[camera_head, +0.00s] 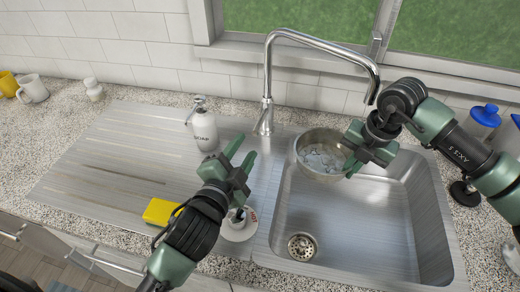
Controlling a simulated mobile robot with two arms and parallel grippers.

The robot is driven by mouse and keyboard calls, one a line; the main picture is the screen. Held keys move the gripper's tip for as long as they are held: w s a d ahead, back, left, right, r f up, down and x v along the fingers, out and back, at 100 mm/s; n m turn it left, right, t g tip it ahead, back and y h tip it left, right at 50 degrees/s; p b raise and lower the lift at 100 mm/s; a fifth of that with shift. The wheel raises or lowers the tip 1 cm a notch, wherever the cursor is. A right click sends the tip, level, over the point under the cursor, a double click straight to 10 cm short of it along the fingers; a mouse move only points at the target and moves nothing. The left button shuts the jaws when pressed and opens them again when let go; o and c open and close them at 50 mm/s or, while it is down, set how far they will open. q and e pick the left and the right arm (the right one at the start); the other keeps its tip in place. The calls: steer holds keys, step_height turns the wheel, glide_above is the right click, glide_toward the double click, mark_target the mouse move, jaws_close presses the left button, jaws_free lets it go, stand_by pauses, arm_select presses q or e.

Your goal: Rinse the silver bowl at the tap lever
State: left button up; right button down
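The silver bowl (308,172) is up over the back left of the sink, with whitish-grey bits or water inside; I cannot tell which. My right gripper (349,160) is at the bowl's right rim and appears shut on it. The chrome tap (268,75) stands behind the sink, its spout end to the right of and above the bowl. The tap lever (263,124) is at the tap's base. My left gripper (241,155) is open and empty over the drainboard, left of the bowl, its fingers pointing towards the tap.
A white soap dispenser (204,130) stands behind my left gripper. A yellow sponge (160,211) and a white round item with red lettering (238,232) lie near the front. The sink (345,225) is empty below the bowl. Blue-lidded containers (484,117) stand at the right.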

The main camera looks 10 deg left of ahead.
stand_by(0.4)
arm_select(q)
jaws_close()
steer(key=w+d+r+n+g+h, duration=0.1)
steer(key=w+d+n+g+h, duration=0.25)
steer(key=w+d+g, duration=0.55)
steer(key=a+r+n+g+y, duration=0.25)
steer(key=a+r+n, duration=0.2)
steer(key=r, duration=0.35)
steer(key=a+r+n+g+y, duration=0.25)
steer(key=a+r+n, duration=0.2)
steer(key=r, duration=0.35)
glide_above(258, 122)
steer(key=shift+h, duration=0.25)
steer(key=f, duration=1.2)
steer(key=shift+s+a+f, duration=0.15)
steer(key=shift+a+f, duration=0.1)
steer(key=shift+f, duration=0.05)
steer(key=shift+s+d+f, duration=0.15)
steer(key=shift+f, duration=0.5)
